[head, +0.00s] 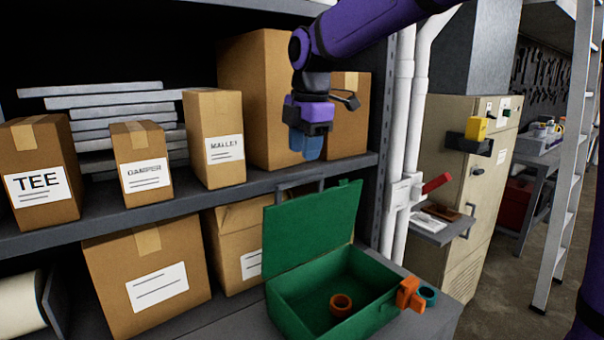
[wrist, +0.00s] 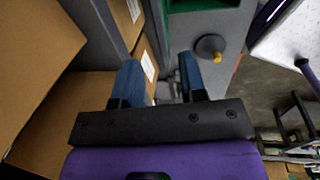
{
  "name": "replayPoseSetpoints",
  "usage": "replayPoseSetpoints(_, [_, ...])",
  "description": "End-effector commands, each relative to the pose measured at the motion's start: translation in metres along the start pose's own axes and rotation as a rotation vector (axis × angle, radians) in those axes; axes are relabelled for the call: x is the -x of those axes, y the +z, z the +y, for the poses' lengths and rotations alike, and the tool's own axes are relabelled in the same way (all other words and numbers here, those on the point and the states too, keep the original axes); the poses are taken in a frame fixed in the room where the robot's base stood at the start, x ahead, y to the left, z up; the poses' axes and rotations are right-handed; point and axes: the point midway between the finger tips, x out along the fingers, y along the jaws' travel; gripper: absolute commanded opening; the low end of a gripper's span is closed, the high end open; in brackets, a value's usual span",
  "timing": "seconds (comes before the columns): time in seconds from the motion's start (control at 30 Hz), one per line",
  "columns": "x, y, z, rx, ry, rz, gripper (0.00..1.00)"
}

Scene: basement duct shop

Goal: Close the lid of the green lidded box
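The green lidded box (head: 290,312) stands on the grey surface at the front, below the shelf. Its lid (head: 312,228) is raised, standing nearly upright at the box's back left side, so the inside is open to view. An orange ring (head: 341,307) lies inside on the floor of the box. My gripper (head: 306,148) is above the lid and apart from it, with its blue fingers pointing down. In the wrist view the two fingers (wrist: 160,78) are spread with nothing held between them. A green edge of the box (wrist: 205,4) shows at the top there.
An orange clamp-like piece (head: 409,295) and a teal ring (head: 428,295) are at the box's right. The shelf (head: 120,217) with cardboard boxes (head: 215,140) is behind and left. White pipes (head: 401,150) and a beige cabinet (head: 455,150) stand right of my gripper.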

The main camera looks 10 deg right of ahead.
Motion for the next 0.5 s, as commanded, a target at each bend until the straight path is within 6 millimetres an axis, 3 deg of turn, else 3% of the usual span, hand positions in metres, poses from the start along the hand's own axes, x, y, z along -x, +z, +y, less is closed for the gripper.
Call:
replayPoseSetpoints(0.2, [-0.038, 0.000, -0.001, -0.001, -0.002, 0.000, 0.38])
replayPoseSetpoints(0.5, [-0.062, 0.000, 0.000, -0.002, 0.000, 0.000, 0.38])
